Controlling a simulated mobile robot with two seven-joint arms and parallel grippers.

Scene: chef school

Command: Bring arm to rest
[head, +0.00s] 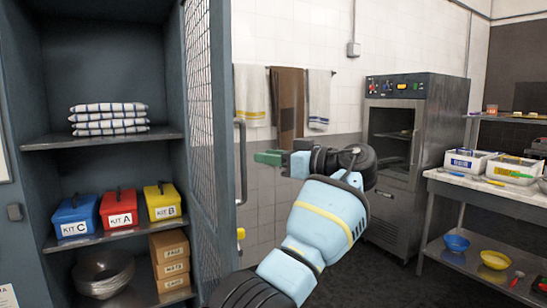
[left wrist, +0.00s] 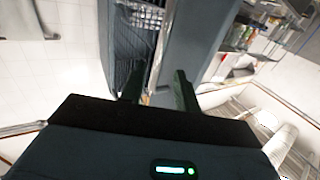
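My left arm (head: 325,222) rises from the bottom middle of the head view, light blue with yellow bands. Its left gripper (head: 268,158) points left, with green fingers, in front of the tiled wall and right of the cabinet door's handle. In the left wrist view the left gripper (left wrist: 158,72) shows two dark green fingers standing apart with nothing between them. My right arm and right gripper are not in view.
A blue-grey cabinet (head: 105,60) stands open at left, its mesh door (head: 200,130) close to my left arm. Kit boxes (head: 119,207) sit on its shelf. Towels (head: 287,105) hang behind the gripper. An oven (head: 400,160) and a steel table (head: 490,195) stand at right.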

